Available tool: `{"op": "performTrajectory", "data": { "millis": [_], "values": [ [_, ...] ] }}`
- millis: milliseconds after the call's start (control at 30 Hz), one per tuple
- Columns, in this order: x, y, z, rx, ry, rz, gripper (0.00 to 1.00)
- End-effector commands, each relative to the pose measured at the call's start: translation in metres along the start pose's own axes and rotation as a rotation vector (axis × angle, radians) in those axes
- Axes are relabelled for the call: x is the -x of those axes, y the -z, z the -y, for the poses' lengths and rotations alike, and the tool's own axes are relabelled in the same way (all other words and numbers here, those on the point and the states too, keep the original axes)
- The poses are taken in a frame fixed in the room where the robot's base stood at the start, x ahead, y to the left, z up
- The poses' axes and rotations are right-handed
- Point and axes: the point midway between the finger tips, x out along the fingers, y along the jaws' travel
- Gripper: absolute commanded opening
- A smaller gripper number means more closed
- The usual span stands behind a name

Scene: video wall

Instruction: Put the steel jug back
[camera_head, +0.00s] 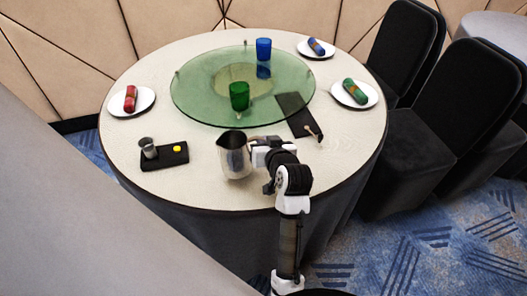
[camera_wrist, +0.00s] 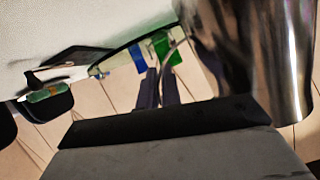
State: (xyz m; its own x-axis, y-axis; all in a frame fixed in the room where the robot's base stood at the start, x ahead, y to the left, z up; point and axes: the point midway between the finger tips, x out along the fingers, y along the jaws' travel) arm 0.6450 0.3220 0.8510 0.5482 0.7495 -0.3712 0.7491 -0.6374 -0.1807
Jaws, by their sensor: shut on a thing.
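The steel jug (camera_head: 234,160) is upright at the near side of the round table (camera_head: 215,193), its open top showing. I cannot tell whether its base touches the table. My gripper (camera_head: 258,147) is at its right side, shut on its handle. In the wrist view the jug's shiny wall (camera_wrist: 280,50) fills the right side, and my dark fingers (camera_wrist: 158,88) meet the thin curved handle, partly hidden. A black tray (camera_head: 150,164) lies left of the jug, with a small steel cup (camera_head: 148,148) and a yellow disc (camera_head: 177,149) on it.
A green glass turntable (camera_head: 200,105) behind the jug carries a green cup (camera_head: 239,96) and a blue cup (camera_head: 263,50). A dark board (camera_head: 290,105) lies right of it. Plates with rolled napkins sit around the rim. Dark chairs (camera_head: 450,95) stand right.

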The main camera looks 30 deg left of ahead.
Motion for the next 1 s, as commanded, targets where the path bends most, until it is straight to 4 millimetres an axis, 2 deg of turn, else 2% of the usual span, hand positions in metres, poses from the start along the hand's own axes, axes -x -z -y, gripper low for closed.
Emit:
{"op": "performTrajectory", "data": {
  "millis": [300, 667, 700, 833, 1000],
  "values": [
    [-0.014, -0.036, -0.007, -0.002, 0.0, 0.001, 0.0],
    [-0.016, -0.04, -0.008, -0.001, -0.001, -0.002, 0.0],
    [-0.016, -0.041, -0.008, 0.0, -0.001, 0.0, 0.1],
    [-0.016, -0.041, -0.008, 0.0, -0.001, 0.0, 0.27],
    [-0.016, -0.04, -0.008, 0.0, -0.001, 0.0, 0.28]
  ]
}}
